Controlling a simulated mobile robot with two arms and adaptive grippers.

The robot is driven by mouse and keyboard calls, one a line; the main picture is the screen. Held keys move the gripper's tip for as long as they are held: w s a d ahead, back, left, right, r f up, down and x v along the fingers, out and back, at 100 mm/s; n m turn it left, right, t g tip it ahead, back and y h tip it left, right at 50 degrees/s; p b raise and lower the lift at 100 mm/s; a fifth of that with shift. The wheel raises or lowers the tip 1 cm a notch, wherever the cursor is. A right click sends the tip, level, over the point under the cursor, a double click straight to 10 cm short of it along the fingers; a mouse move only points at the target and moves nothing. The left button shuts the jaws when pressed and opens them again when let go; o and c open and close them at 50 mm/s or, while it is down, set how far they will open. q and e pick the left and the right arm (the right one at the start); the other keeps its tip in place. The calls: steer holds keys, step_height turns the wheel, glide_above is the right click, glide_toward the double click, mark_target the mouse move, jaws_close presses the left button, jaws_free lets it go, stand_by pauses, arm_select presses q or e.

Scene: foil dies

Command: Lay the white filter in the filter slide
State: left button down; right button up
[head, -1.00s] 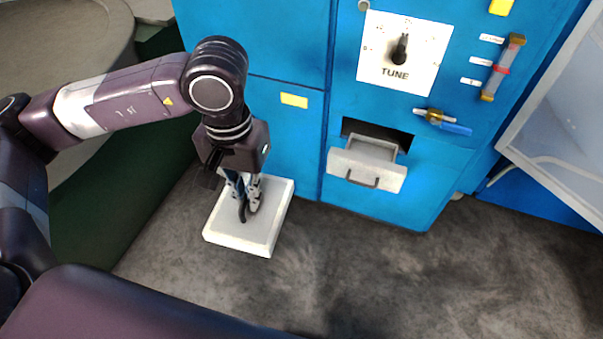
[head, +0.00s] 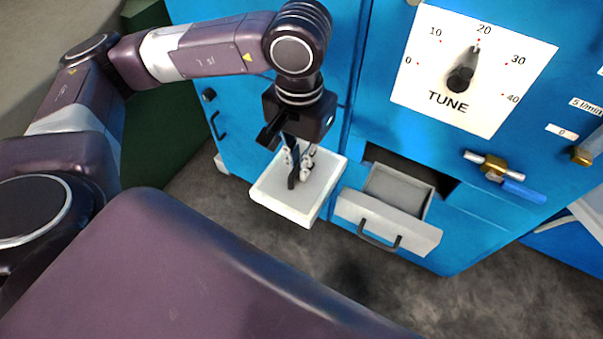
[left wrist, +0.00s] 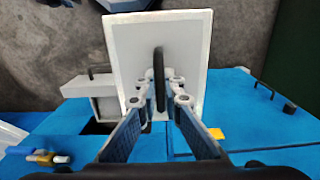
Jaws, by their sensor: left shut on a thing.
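The white filter (head: 275,194) is a flat rectangular slab with a dark handle on top. My left gripper (head: 299,180) is shut on that handle and holds the filter in front of the blue cabinet, left of the filter slide. The left wrist view shows the filter (left wrist: 190,42) below the fingers (left wrist: 160,95), with the handle between them. The filter slide (head: 388,222) is a grey drawer with a dark pull, standing out of the cabinet; its visible tray looks empty. The slide also shows in the left wrist view (left wrist: 92,88), partly hidden by the filter. My right gripper is not in view.
The blue cabinet (head: 400,145) carries a TUNE dial (head: 470,70) above the slide and a brass valve with a blue lever (head: 500,172) to its right. A cabinet door with a dark handle (head: 218,125) is at left. Dark floor lies in front.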

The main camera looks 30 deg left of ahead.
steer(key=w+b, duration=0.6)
steer(key=b, duration=0.1)
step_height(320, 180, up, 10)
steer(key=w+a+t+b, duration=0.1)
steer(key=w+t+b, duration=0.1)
steer(key=b, duration=1.5)
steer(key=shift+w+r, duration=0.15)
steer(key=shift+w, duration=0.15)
